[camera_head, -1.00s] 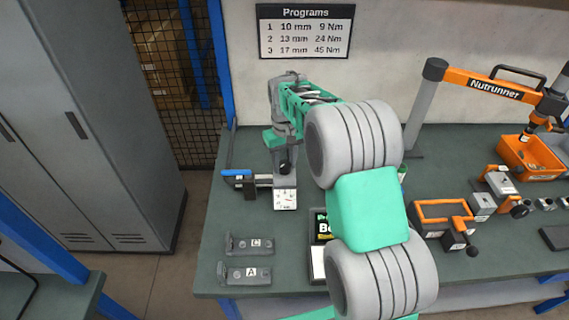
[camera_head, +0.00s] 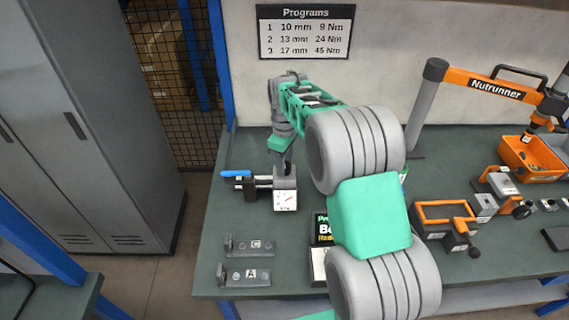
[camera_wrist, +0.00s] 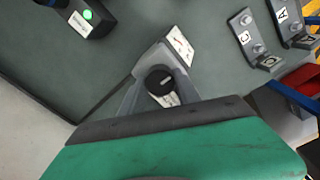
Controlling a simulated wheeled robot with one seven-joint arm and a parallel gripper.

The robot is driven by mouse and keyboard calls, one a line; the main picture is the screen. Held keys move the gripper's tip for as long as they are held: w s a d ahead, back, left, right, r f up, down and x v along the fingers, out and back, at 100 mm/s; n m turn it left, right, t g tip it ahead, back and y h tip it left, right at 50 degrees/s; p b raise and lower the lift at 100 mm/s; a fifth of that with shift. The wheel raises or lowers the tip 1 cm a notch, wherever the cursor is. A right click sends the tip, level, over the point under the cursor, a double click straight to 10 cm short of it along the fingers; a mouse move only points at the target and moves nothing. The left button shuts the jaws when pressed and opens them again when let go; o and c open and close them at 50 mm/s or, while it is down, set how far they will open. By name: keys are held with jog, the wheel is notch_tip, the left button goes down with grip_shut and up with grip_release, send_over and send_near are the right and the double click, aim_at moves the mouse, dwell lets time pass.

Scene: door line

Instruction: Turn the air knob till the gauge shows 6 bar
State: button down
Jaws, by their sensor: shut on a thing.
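The air unit stands at the left of the bench, with a small white square gauge (camera_head: 285,201) on its front. A red needle points toward the upper right, but the numbers are too small to read. The gauge also shows in the wrist view (camera_wrist: 180,45), tilted. The round black air knob (camera_wrist: 160,80) with a white mark sits on top of the unit, between my fingers. My gripper (camera_head: 284,170) reaches down from above and is shut on the knob. In the head view the fingers largely hide the knob.
A blue lever (camera_head: 236,173) sticks out left of the unit. Brackets marked C (camera_head: 250,246) and A (camera_head: 245,275) lie in front. A black sign (camera_head: 321,230) is partly behind my arm. An orange nutrunner (camera_head: 495,90) and fixtures stand at right.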

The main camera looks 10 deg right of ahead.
jog(key=shift+r, duration=0.1)
dwell(0.3)
jog(key=c, duration=0.9)
grip_release()
notch_tip(320, 180, up, 8)
jog(key=shift+f+b, duration=0.1)
jog(key=shift+b, duration=0.45)
jog(key=s+r+m+t, duration=0.1)
jog(key=s+r+m, duration=0.15)
jog(key=s, duration=0.45)
jog(key=s+r+m+t, duration=0.1)
jog(key=s+m, duration=0.2)
jog(key=s, duration=0.4)
jog(key=s+f+m+t, duration=0.1)
jog(key=s+f+m, duration=0.3)
jog(key=s, duration=0.6)
jog(key=shift+s+t, duration=0.3)
jog(key=shift+s, duration=0.05)
